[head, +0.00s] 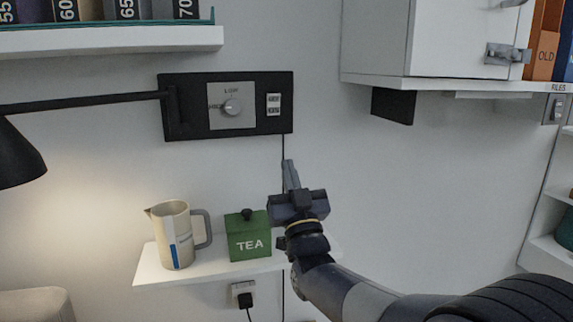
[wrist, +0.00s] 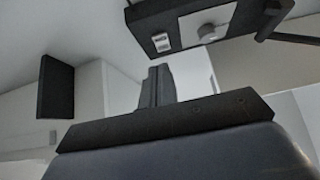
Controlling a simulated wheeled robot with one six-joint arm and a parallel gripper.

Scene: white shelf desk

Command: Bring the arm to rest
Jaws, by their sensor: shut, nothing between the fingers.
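My gripper (head: 290,172) is shut and empty. In the head view it points up in front of the white wall, just right of the green tea box and below the black switch panel (head: 180,122). My arm reaches it from the lower right. In the wrist view the shut fingers (wrist: 157,85) point up the picture, with the panel and its round knob (wrist: 207,31) at the upper right. The fingers look apart from the panel, though the exact gap cannot be told.
A small white shelf (head: 150,268) holds a beige jug (head: 175,238) and the green tea box (head: 248,240). A black lamp (head: 18,155) is at the left. A white cabinet (head: 375,45) hangs at the upper right.

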